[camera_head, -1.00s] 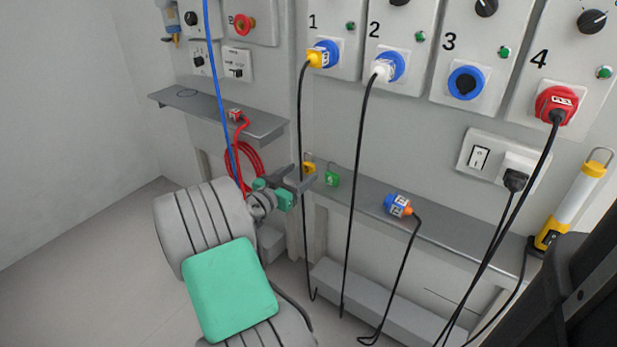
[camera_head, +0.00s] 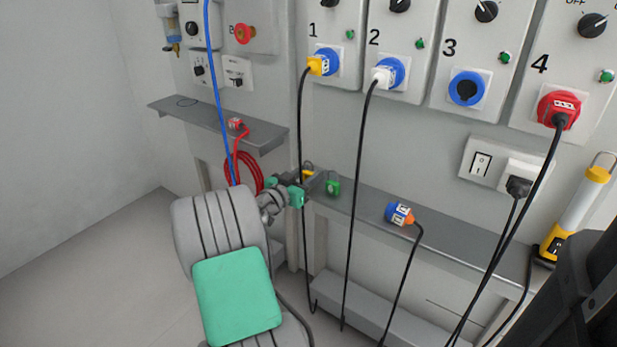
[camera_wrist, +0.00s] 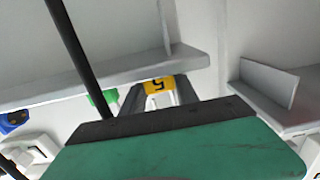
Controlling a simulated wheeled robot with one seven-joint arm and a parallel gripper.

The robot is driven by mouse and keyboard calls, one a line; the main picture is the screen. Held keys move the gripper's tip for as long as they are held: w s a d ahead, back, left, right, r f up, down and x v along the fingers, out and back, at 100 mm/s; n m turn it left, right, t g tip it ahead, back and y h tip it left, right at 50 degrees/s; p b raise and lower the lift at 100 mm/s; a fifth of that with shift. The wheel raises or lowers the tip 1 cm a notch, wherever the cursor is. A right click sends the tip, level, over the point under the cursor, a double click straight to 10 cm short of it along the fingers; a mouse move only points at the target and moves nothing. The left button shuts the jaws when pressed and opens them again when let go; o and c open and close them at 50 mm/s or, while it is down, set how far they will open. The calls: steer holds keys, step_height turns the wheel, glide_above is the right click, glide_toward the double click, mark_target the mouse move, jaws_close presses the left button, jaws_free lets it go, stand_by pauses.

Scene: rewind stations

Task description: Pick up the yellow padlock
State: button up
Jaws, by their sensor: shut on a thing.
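The yellow padlock (camera_wrist: 159,86), marked with a dark 5, sits between the fingers of my gripper (camera_wrist: 160,95) in the wrist view. My gripper is shut on it. In the head view only a small part of the yellow padlock (camera_head: 308,173) shows behind my gripper (camera_head: 312,180), at the left end of the right-hand grey shelf. I cannot tell whether the padlock touches the shelf.
A green padlock (camera_head: 333,187) stands just right of my gripper on the grey shelf (camera_head: 455,240). A blue plug (camera_head: 398,213) lies farther right. Black cables (camera_head: 360,170) hang in front of the shelf. A red coiled cable (camera_head: 250,172) hangs at left.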

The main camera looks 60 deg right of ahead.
jaws_close()
